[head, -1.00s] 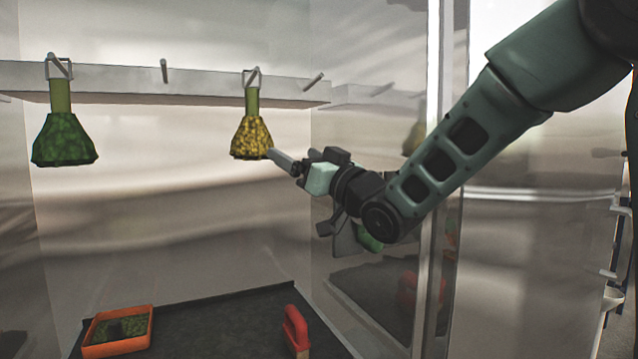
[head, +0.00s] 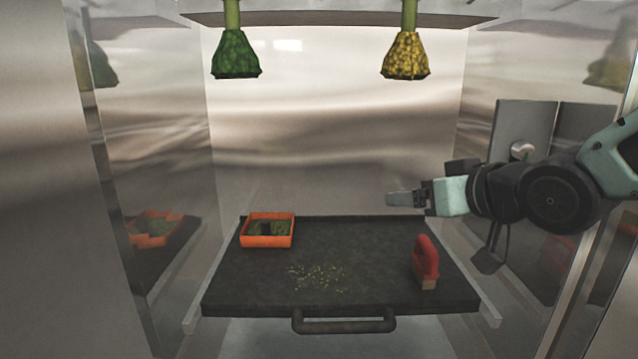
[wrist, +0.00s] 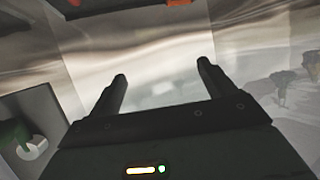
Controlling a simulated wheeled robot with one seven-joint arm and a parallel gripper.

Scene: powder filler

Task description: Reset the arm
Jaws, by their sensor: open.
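My gripper (head: 405,199) is at the right in the head view, above the right part of the black tray. It points left and looks empty. In the wrist view my gripper (wrist: 160,84) shows two dark fingers spread apart with nothing between them. My arm comes in from the right edge of the head view.
A green flask (head: 235,55) and a yellow flask (head: 405,56) hang from the rack (head: 330,18). The black tray (head: 350,255) holds an orange box (head: 267,241), a red-handled brush (head: 426,260) and scattered yellow-green bits (head: 318,277). Metal walls enclose both sides.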

